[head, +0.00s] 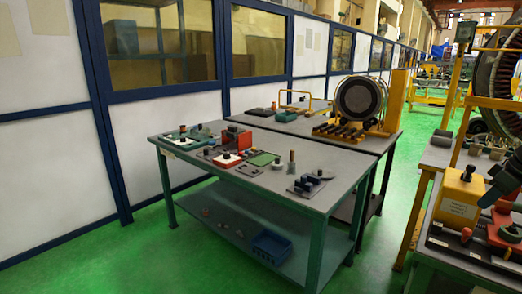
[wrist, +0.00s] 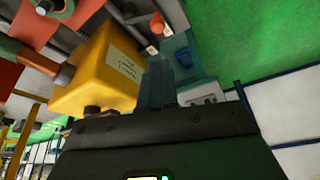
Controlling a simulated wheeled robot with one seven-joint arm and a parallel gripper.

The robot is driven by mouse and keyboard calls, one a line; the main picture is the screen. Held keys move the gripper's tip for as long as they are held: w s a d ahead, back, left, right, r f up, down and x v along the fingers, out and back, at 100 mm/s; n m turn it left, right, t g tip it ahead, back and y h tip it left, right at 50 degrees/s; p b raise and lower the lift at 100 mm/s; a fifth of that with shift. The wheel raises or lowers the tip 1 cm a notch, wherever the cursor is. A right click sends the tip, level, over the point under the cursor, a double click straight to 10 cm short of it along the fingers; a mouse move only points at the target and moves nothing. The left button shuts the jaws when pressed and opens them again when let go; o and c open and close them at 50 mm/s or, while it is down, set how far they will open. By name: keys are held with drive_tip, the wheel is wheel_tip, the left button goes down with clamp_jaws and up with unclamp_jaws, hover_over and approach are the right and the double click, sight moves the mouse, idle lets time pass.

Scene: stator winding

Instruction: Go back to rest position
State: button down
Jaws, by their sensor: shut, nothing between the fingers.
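My gripper (wrist: 158,78) shows in the wrist view with its grey fingers together and nothing between them. Its black body fills the lower middle of that view. The fingers point toward a yellow box (wrist: 105,70) with a white label, which lies just left of them in the picture. I cannot tell the exact gap between them. The same kind of yellow box (head: 460,195) stands on the bench at the right of the head view. Dark parts at the right edge of the head view may be my arm, but the fingertips cannot be made out there.
The right bench (head: 450,258) also holds red parts (head: 503,232). A large stator ring (head: 497,75) stands behind it. A grey table (head: 265,190) with small tools and a blue bin (head: 271,244) below is at the centre. Green floor (head: 385,245) lies clear between them.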

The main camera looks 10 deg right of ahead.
drive_tip(key=a+f+m+t+h, duration=0.1)
drive_tip(key=a+f, duration=0.7)
drive_tip(key=f, duration=0.4)
drive_tip(key=a+f+m+t+h, duration=0.1)
drive_tip(key=a+f, duration=0.7)
drive_tip(key=f, duration=0.4)
drive_tip(key=s+a+f+t+h, duration=0.1)
drive_tip(key=s+a+f, duration=0.45)
drive_tip(key=a, duration=0.25)
drive_tip(key=s+a+f+t, duration=0.1)
drive_tip(key=s+a+f, duration=0.3)
drive_tip(key=s+a, duration=0.35)
drive_tip(key=s+a+r+m+t+b, duration=0.1)
drive_tip(key=s+a+r+t, duration=0.15)
drive_tip(key=s+a, duration=0.55)
drive_tip(key=s+a+r+t, duration=0.1)
drive_tip(key=s+a+r, duration=0.35)
drive_tip(key=s, duration=0.65)
drive_tip(key=s+a+r+t+y, duration=0.1)
drive_tip(key=s+a+r, duration=0.2)
drive_tip(key=s+r, duration=0.3)
drive_tip(key=s+a+r+t+y, duration=0.1)
drive_tip(key=s+a+r+t, duration=0.1)
drive_tip(key=s+r, duration=0.5)
wheel_tip(320, 180, up, 7)
drive_tip(key=shift+s+a+f, duration=0.1)
drive_tip(key=shift+s+a, duration=0.2)
drive_tip(key=shift+a, duration=0.15)
